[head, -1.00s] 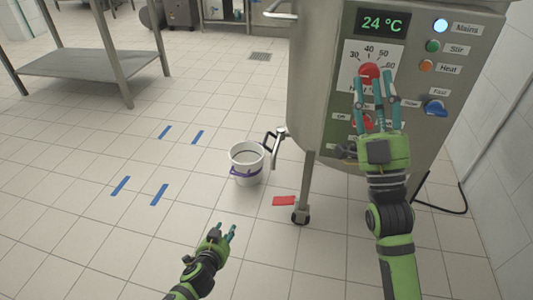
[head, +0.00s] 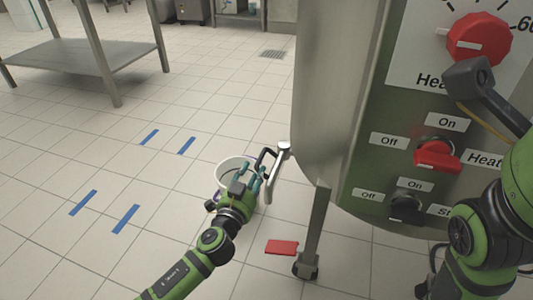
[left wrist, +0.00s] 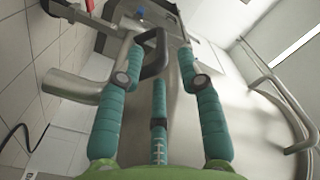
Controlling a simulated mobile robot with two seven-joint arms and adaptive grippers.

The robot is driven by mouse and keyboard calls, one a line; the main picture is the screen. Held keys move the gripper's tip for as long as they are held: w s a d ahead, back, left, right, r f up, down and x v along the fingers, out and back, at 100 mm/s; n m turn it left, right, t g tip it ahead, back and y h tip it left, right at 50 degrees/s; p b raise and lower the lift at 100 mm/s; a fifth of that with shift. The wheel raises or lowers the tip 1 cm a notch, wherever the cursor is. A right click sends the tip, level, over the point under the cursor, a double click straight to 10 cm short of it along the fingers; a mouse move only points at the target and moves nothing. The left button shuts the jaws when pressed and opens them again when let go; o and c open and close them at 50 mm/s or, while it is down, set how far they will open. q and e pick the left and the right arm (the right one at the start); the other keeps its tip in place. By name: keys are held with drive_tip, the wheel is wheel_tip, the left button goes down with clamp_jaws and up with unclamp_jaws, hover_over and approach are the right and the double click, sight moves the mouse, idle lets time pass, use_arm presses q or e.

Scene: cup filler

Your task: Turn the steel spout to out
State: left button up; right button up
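The steel spout (head: 274,176) hangs at the lower left side of the steel kettle, with a black loop handle (head: 264,156) beside it. In the left wrist view the spout (left wrist: 72,88) points left, and the black handle (left wrist: 154,72) lies between the finger ends. My left gripper (head: 254,176) is at the handle, in front of the bucket. Its teal fingers are apart, on either side of the handle (left wrist: 158,62). I cannot tell whether they touch it. My right gripper is out of view; only part of its arm shows at the right.
A white bucket (head: 230,166) stands on the floor below the spout, partly hidden by my left gripper. A red card (head: 281,247) lies near the kettle's wheeled leg (head: 314,230). The kettle's control panel (head: 370,170) is at the right. Blue tape marks (head: 126,219) lie on open floor.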

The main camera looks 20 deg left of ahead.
sight(265, 149)
use_arm(q)
drive_tip(key=shift+w+d+b, duration=0.1)
drive_tip(key=shift+w+b, duration=1.15)
drive_tip(key=shift+w, duration=2.15)
clamp_jaws()
